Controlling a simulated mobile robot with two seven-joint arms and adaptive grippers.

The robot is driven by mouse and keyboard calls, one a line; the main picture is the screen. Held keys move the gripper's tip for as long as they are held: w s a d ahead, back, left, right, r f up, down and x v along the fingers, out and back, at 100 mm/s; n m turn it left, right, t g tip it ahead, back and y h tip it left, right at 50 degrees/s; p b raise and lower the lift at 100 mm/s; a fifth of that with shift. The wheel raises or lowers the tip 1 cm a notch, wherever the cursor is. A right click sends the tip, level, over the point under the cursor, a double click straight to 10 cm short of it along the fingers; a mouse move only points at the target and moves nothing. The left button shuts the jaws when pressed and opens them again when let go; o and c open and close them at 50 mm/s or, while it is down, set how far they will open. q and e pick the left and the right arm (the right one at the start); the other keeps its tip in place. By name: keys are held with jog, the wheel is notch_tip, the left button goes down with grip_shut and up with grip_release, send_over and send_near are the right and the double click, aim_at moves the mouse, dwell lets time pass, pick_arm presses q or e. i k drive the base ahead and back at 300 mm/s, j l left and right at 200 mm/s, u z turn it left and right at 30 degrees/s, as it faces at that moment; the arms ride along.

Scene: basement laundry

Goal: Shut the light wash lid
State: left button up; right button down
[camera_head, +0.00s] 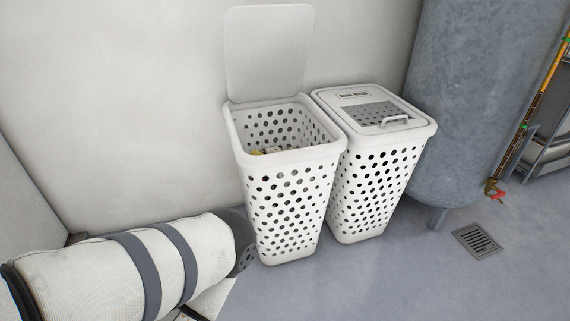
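Two white perforated laundry hampers stand side by side against the wall. The left hamper (285,200) is open. Its plain pale lid (268,52) stands upright at the rear edge, close to the wall. A little yellowish and pale content (257,152) shows inside, mostly hidden by the front wall. I cannot tell from any marking which one is the light wash. Neither of my grippers is in view.
A grey metal tank (470,100) stands right of the hampers. A floor drain (477,241) lies in front of it. The floor before the hampers is clear.

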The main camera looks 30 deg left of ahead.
aim_at(266, 46)
jog(key=i+j+z, duration=0.15)
jog(key=j, duration=0.5)
jog(key=j+z, duration=0.15)
jog(key=j, duration=0.5)
jog(key=i+j+z, duration=0.1)
jog(key=j, duration=0.55)
